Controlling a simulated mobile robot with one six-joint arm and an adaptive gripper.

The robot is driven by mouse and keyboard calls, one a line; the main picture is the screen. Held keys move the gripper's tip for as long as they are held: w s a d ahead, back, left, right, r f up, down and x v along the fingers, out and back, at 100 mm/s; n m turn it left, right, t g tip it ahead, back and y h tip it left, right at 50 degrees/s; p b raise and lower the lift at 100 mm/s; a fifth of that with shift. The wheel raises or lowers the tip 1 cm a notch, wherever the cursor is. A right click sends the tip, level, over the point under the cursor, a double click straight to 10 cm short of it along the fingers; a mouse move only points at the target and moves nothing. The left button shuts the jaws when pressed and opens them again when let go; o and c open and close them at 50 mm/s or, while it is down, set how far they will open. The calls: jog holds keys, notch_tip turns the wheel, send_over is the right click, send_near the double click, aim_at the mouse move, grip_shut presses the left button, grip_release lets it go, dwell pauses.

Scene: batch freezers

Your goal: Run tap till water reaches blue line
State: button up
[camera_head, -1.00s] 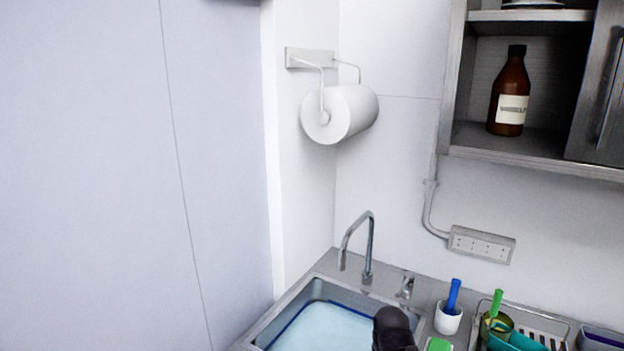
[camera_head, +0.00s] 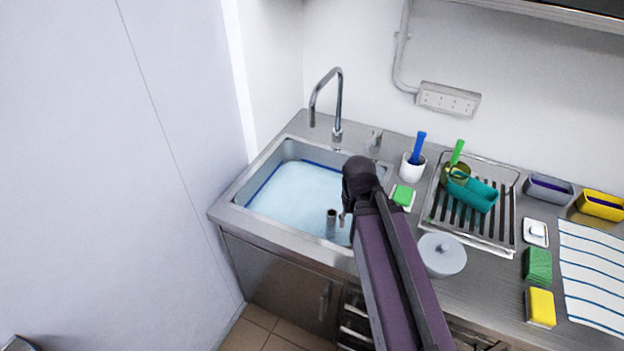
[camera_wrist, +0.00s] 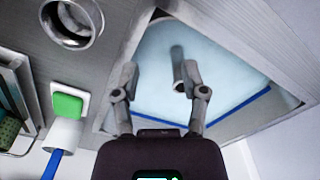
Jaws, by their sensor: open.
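The steel sink (camera_head: 236,191) holds pale blue water (camera_head: 300,195). A blue line (camera_head: 265,180) runs along its inner walls; the water surface lies close below it, but the exact gap is hard to tell. The line also shows in the wrist view (camera_wrist: 245,104). The tap (camera_head: 338,100) arches over the back left of the sink, with no visible stream. Its small lever (camera_head: 375,140) stands right of the spout. An upright pipe (camera_head: 331,218) rises from the water. My gripper (camera_wrist: 162,82) is open and empty above the sink, apart from the lever; in the wrist view the pipe appears between its fingers.
Right of the sink stand a white cup (camera_head: 411,170) with a blue-handled brush, a green sponge (camera_head: 403,195) and a dish rack (camera_head: 470,243). A wall (camera_head: 120,180) closes the left side.

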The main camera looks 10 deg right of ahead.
dwell(0.3)
notch_tip(320, 180, up, 15)
jog(key=m+t+y+p, duration=0.15)
jog(key=m+p, duration=0.55)
jog(key=p, duration=0.8)
send_over(368, 145)
jog(key=s+d, duration=0.1)
jog(key=d, duration=0.1)
jog(key=shift+d+r, duration=0.1)
jog(key=f+b, duration=0.4)
jog(key=w+a+f+b, duration=0.1)
jog(key=f+b, duration=0.4)
jog(key=a+f+b, duration=0.1)
jog(key=f+b, duration=0.3)
jog(key=shift+w+a+f+b, duration=0.1)
jog(key=shift+w+f+b, duration=0.1)
jog(key=shift+f+b, duration=0.15)
jog(key=shift+r, duration=0.1)
grip_shut()
